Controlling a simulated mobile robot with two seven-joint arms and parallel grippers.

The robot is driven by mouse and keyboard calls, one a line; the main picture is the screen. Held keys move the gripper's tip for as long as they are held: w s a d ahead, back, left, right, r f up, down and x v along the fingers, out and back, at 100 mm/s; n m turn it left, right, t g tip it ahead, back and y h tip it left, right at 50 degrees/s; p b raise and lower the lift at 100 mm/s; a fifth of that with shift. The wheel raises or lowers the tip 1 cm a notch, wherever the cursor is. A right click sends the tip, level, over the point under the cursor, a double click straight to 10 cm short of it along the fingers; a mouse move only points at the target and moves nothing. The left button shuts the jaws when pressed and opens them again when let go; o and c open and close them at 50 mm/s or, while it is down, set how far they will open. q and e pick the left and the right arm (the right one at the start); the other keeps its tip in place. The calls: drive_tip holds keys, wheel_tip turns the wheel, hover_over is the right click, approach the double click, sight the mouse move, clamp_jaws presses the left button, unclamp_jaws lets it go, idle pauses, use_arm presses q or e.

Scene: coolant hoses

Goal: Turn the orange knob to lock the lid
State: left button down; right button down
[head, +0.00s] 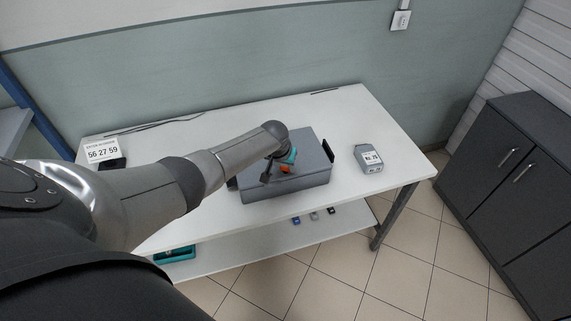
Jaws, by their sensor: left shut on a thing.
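A grey box with a flat grey lid (311,157) sits on the white table, and its lid looks closed. The orange knob (285,169) shows as a small patch at the box, partly hidden by my left gripper. My left gripper (281,166) reaches in from the left and is shut on the orange knob. The fingertips are small and partly covered by the wrist, so the knob's exact angle cannot be told. My right gripper is not in view.
A small grey labelled container (369,160) stands on the white table (352,110) right of the box. A number display (101,150) stands at the far left. Several small items and a teal case (174,255) are on the lower shelf. A dark cabinet (515,190) stands right.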

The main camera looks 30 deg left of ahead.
use_arm(q)
drive_tip(key=shift+a+f+m+h+b, duration=0.1)
drive_tip(key=shift+m+h+b, duration=0.25)
drive_tip(key=shift+m, duration=0.55)
drive_tip(key=m+h+b, duration=0.1)
drive_tip(key=m, duration=0.1)
drive_tip(key=shift+a+m+b, duration=0.15)
drive_tip(key=shift+m+b, duration=0.2)
drive_tip(key=shift+m, duration=0.05)
drive_tip(key=m+h+b, duration=0.1)
drive_tip(key=m+b, duration=0.3)
drive_tip(key=shift+a+f+h, duration=0.1)
drive_tip(key=shift+a+h, duration=0.05)
drive_tip(key=shift+h, duration=0.2)
drive_tip(key=shift+w+r+m+g+h+b, duration=0.1)
drive_tip(key=shift+m+g+h+b, duration=0.1)
drive_tip(key=shift+m+b, duration=0.5)
drive_tip(key=shift+r+m+g+h+b, duration=0.1)
drive_tip(key=shift+m+g+b, duration=0.1)
drive_tip(key=shift+m+b, duration=0.5)
drive_tip(key=shift+c, duration=2.2)
unclamp_jaws()
drive_tip(key=shift+a+r, duration=0.1)
drive_tip(key=shift+r, duration=0.05)
